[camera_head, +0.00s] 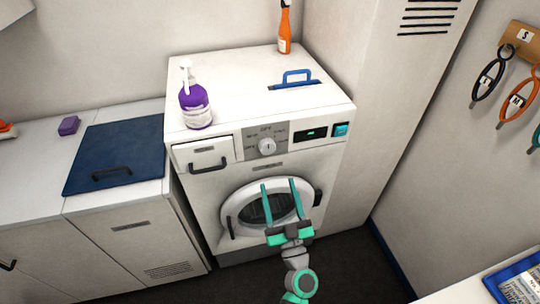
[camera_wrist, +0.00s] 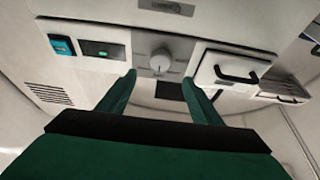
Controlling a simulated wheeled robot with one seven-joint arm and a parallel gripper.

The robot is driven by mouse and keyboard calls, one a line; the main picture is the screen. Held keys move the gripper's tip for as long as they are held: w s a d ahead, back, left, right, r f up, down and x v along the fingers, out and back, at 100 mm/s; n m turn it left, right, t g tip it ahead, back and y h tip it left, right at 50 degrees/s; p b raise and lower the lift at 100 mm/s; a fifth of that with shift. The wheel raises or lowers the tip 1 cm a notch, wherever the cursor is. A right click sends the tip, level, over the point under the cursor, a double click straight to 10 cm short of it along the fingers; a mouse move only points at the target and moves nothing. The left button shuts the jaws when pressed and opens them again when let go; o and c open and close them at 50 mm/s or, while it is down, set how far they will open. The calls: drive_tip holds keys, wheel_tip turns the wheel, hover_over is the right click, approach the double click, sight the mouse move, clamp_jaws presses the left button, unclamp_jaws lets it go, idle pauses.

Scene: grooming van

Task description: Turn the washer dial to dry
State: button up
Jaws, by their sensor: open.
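The white washer (camera_head: 340,165) stands in the middle of the head view, with a round glass door (camera_head: 240,208) in its front. Its dial (camera_head: 267,147) is a pale round knob on a grey panel, with small labels around it that are hard to read. The dial also shows in the wrist view (camera_wrist: 160,62), upside down and beyond the fingertips. My gripper (camera_head: 281,184) is open and empty, in front of the washer and below the dial in the head view. Its green fingers (camera_wrist: 159,80) appear on either side of the dial in the wrist view, apart from it.
A small display (camera_head: 310,134) and a teal button (camera_head: 341,130) sit right of the dial; a drawer (camera_head: 207,154) is left. A purple bottle (camera_head: 195,105), an orange bottle (camera_head: 284,30) and a blue handle (camera_head: 294,78) are on top. A blue-lidded cabinet (camera_head: 130,140) stands left.

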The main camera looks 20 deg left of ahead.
sight(268, 151)
drive_tip(key=x, duration=1.1)
drive_tip(key=shift+w+a, duration=0.25)
drive_tip(key=shift+w, duration=0.05)
drive_tip(key=c, duration=1.1)
